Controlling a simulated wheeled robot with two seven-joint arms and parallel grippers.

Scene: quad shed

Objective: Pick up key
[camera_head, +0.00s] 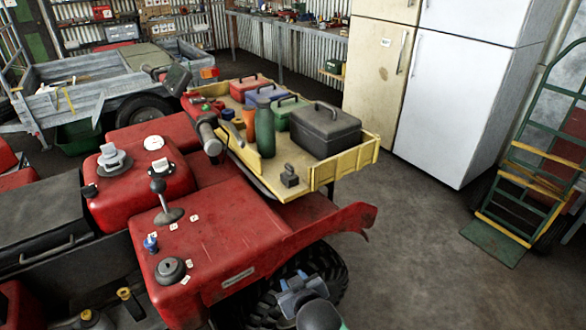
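A small blue piece (151,243) stands up from the red body of the quad (215,240), near its left edge and beside small white labels. It may be the key, but it is too small to be sure. My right gripper (298,283) is at the bottom of the camera_head view, in front of the quad's black tyre. It is to the right of the blue piece and apart from it. Whether its fingers are open or shut is not clear, and I see nothing held in it. My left gripper is not in view.
A black lever (162,200) and a round black knob (170,270) rise from the red body near the blue piece. A yellow tray (345,162) with toolboxes and a green bottle is behind. Fridges and a green hand truck stand right; floor between is clear.

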